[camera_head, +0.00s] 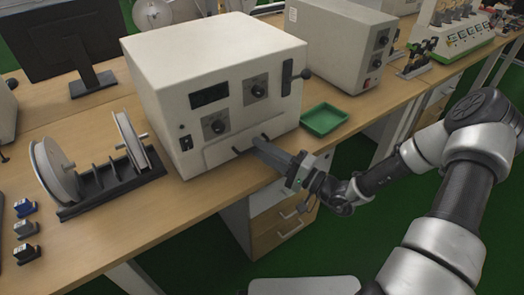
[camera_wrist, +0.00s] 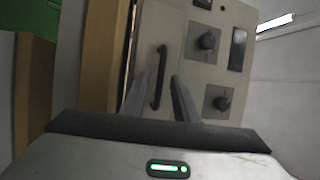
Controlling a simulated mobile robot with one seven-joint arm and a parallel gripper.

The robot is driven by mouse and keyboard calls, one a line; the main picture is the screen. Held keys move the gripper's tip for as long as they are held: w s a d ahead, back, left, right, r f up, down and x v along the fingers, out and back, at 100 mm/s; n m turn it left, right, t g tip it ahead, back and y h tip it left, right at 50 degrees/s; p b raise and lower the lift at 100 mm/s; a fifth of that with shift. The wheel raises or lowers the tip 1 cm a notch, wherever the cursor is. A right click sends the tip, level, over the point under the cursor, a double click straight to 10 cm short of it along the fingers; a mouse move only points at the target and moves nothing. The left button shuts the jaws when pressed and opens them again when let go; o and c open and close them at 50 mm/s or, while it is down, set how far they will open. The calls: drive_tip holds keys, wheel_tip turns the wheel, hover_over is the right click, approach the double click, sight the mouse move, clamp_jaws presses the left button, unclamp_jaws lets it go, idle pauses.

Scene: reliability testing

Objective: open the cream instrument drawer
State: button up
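The cream instrument (camera_head: 215,90) stands on the wooden bench. Its drawer front (camera_head: 215,154) is a wide, low panel at the bottom of its face and appears closed. The black drawer handle (camera_wrist: 158,78) also shows in the head view (camera_head: 237,151), partly hidden by my gripper. My gripper (camera_head: 259,145) is at the drawer front, reaching in from the right. In the wrist view my gripper (camera_wrist: 160,82) is open, with its two dark fingers apart and the handle showing between them. Whether a finger touches the handle I cannot tell.
A green tray (camera_head: 325,119) lies right of the instrument. A black rack with white reels (camera_head: 57,172) stands to the left. A second cream box (camera_head: 335,45) is behind right. The bench edge runs under my gripper, above wooden drawers (camera_head: 281,220).

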clamp_jaws()
idle(1.5)
